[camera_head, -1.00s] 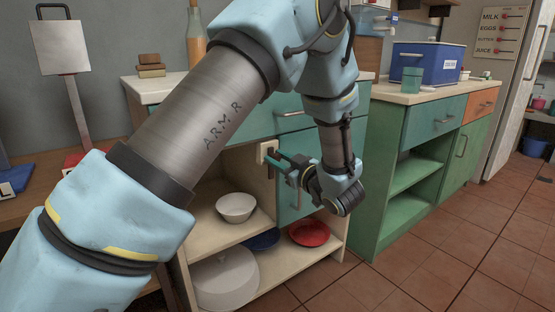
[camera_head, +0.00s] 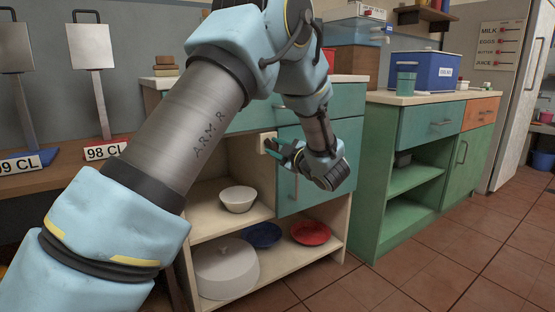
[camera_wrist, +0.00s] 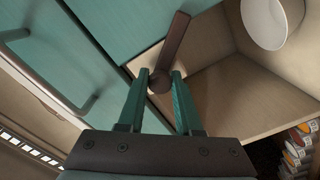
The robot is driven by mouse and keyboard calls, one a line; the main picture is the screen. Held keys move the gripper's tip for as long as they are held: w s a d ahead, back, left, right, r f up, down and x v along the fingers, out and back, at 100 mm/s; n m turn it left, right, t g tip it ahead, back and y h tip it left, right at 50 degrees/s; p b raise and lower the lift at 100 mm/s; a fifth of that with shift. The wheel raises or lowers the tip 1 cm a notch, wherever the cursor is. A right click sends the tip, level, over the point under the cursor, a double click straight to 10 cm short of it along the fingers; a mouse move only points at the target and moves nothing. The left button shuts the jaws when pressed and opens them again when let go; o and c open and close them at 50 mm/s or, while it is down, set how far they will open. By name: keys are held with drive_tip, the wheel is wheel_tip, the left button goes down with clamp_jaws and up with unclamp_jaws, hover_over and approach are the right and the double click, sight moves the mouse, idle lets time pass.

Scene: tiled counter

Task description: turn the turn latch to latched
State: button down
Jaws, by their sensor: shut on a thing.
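The turn latch is a dark brown bar with a round hub (camera_wrist: 160,82); in the wrist view the bar slants up and slightly right from the hub, beside a teal panel edge. My gripper (camera_wrist: 159,77) has its two green fingers on either side of the hub end, shut on the latch. In the head view my gripper (camera_head: 277,150) is at the pale latch mount (camera_head: 268,142) on the cabinet, beside the teal door (camera_head: 318,170). The latch bar itself is mostly hidden there by my gripper.
The open cabinet shelves hold a white bowl (camera_head: 238,199), a pale domed lid (camera_head: 225,268), a blue bowl (camera_head: 262,235) and a red bowl (camera_head: 311,233). A green cabinet (camera_head: 372,190) stands at right. Tiled floor (camera_head: 430,262) lies clear in front.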

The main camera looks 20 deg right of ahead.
drive_tip(key=n+b, duration=0.2)
drive_tip(key=b, duration=0.1)
drive_tip(key=n+b, duration=0.3)
drive_tip(key=shift+f+n, duration=0.3)
drive_tip(key=shift+f, duration=0.1)
drive_tip(key=n+b, duration=0.3)
drive_tip(key=b, duration=0.1)
drive_tip(key=shift+r, duration=0.1)
drive_tip(key=shift+r+n+b, duration=0.1)
drive_tip(key=shift+n+b, duration=0.7)
drive_tip(key=shift+b, duration=0.2)
drive_tip(key=shift+r, duration=0.1)
drive_tip(key=c, duration=0.6)
unclamp_jaws()
drive_tip(key=shift+s+r, duration=0.1)
drive_tip(key=s+p, duration=0.1)
drive_tip(key=s, duration=0.2)
drive_tip(key=s+d, duration=0.1)
drive_tip(key=s, duration=0.3)
drive_tip(key=s+d+p, duration=0.1)
drive_tip(key=s, duration=0.2)
drive_tip(key=shift+s+p, duration=0.25)
drive_tip(key=shift+p, duration=0.05)
